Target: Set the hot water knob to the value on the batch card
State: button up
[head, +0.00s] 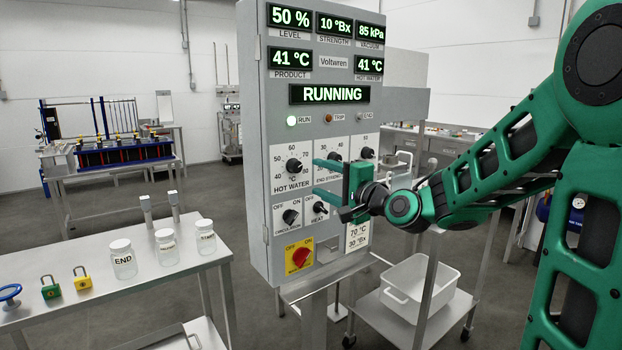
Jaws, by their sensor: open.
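The HOT WATER knob (293,165) is a black dial at the left of the grey control panel, with a scale marked from 40 °C upward around it. Its exact pointer setting is too small to read surely. The batch card (358,236) low on the panel reads 70 °C and 30 °Bx, its top partly covered by my gripper. My green gripper (317,177) is open and empty, in front of the panel. Its two fingers point left, with their tips just right of the hot water knob and apart from it. The gripper hides part of the END STRENGTH dial area.
The panel display (330,94) reads RUNNING, and hot water shows 41 °C. CIRCULATION (290,216) and HEAT (320,207) knobs and a red-yellow switch (299,257) sit below. A table with jars (123,260) and padlocks stands left; a trolley with a white tub (420,288) stands right.

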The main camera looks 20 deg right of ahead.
aim_at(298, 169)
jog(key=shift+s+d, duration=0.15)
jog(key=shift+s, duration=0.2)
jog(key=w+a+n, duration=0.1)
jog(key=w+n, duration=0.2)
jog(key=n, duration=0.3)
jog(key=w+a+n, duration=0.1)
jog(key=w+n, duration=0.3)
jog(key=n, duration=0.2)
jog(key=w+a+n, duration=0.1)
jog(key=w+n, duration=0.2)
jog(key=n, duration=0.3)
jog(key=shift+w+a, duration=0.15)
jog(key=shift+a, duration=0.05)
dwell(0.3)
jog(key=c, duration=1)
